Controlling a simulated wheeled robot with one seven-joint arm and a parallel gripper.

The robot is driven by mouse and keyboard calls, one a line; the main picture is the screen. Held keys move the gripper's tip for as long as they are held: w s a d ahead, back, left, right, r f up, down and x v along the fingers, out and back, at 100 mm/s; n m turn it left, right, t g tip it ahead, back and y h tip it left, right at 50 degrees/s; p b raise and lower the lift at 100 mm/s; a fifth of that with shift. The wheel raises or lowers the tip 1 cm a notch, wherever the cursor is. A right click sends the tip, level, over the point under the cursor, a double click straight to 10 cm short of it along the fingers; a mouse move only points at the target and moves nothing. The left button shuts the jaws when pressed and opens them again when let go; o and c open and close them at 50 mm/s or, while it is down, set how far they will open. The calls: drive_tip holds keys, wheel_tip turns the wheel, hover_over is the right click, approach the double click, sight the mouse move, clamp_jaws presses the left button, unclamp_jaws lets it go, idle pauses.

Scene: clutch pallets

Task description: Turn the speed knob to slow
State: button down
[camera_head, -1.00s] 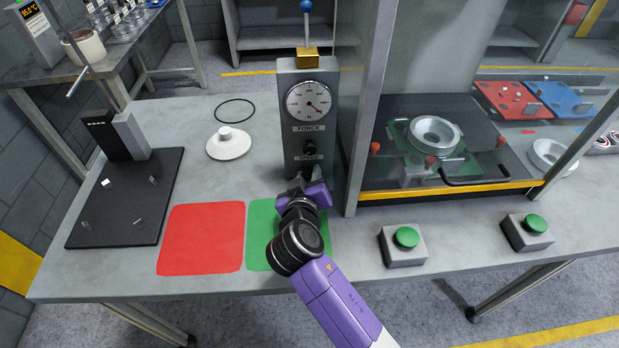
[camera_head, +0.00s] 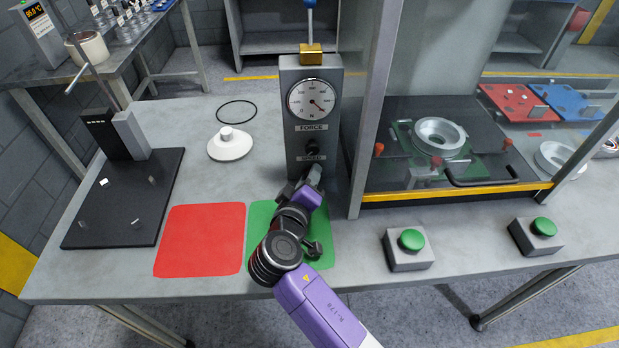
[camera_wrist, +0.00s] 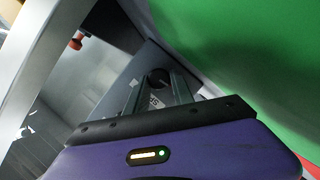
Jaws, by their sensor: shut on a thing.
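The grey press column (camera_head: 293,108) stands at the back middle of the table. It has a round gauge over a FORCE label, then a black knob (camera_head: 312,147), then a SPEED label (camera_head: 311,158). My gripper (camera_head: 314,175) reaches the column just below the SPEED label. In the wrist view, the black round speed knob (camera_wrist: 158,78) sits between the two fingers of my gripper (camera_wrist: 158,88), which are shut on it. Part of the label shows beside it. In the head view my gripper hides this knob. I cannot tell which way its pointer faces.
A red mat (camera_head: 200,240) and a green mat (camera_head: 260,215) lie in front of the column. A yellow-edged press enclosure (camera_head: 455,190) stands close on the right. Two green-button boxes (camera_head: 408,256) (camera_head: 536,236) sit at the front right. A white disc (camera_head: 230,147) lies left of the column.

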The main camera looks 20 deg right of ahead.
drive_tip(key=c, duration=1.1)
unclamp_jaws()
drive_tip(key=v, duration=0.6)
drive_tip(key=shift+s+a+b, duration=0.2)
drive_tip(key=shift+b, duration=0.15)
drive_tip(key=shift+s+a+r, duration=0.15)
drive_tip(key=shift+s+a, duration=0.2)
drive_tip(key=shift+s, duration=0.2)
